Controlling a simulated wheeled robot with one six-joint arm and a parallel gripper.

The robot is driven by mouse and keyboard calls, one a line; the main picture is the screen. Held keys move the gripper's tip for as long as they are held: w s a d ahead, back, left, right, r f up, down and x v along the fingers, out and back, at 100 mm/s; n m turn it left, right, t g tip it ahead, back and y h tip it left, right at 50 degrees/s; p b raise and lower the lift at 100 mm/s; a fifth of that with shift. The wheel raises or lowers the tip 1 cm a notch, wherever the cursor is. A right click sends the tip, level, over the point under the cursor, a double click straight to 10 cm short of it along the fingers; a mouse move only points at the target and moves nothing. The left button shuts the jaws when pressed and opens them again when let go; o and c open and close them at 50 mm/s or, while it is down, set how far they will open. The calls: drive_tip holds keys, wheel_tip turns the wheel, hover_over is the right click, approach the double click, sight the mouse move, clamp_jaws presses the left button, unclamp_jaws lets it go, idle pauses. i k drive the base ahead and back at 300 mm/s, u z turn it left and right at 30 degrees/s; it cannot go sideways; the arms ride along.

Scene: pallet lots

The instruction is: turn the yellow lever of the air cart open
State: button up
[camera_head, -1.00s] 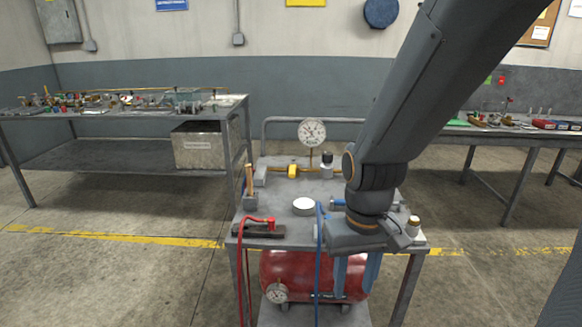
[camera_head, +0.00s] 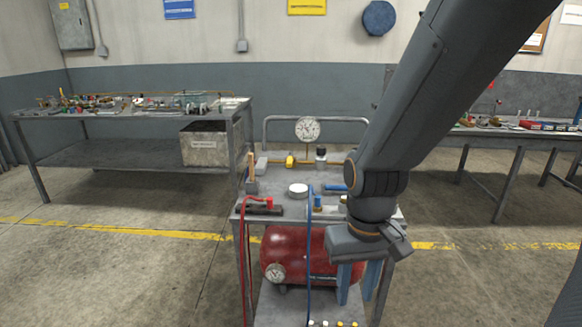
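The air cart (camera_head: 275,222) stands in the middle of the head view, with a red tank (camera_head: 300,246) below its top. The small yellow lever (camera_head: 290,161) is at the back of the cart top, on a brass pipe below the round white gauge (camera_head: 307,129). Its exact angle is too small to tell. My gripper (camera_head: 357,289) hangs at the cart's front right, with its two blue fingers pointing down and apart. Nothing shows between them. It is well nearer and lower than the lever, and not touching it. My arm hides the right part of the cart top.
A red hose (camera_head: 245,240) and a blue hose (camera_head: 309,245) hang over the cart's front. A white round lid (camera_head: 298,190) and a wooden-handled tool (camera_head: 251,166) are on top. A left bench (camera_head: 90,117) and right bench (camera_head: 518,140) hold parts. Floor around is open.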

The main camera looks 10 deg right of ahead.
sight(290, 159)
drive_tip(key=u, duration=0.35)
drive_tip(key=i, duration=1.05)
drive_tip(key=z, duration=0.4)
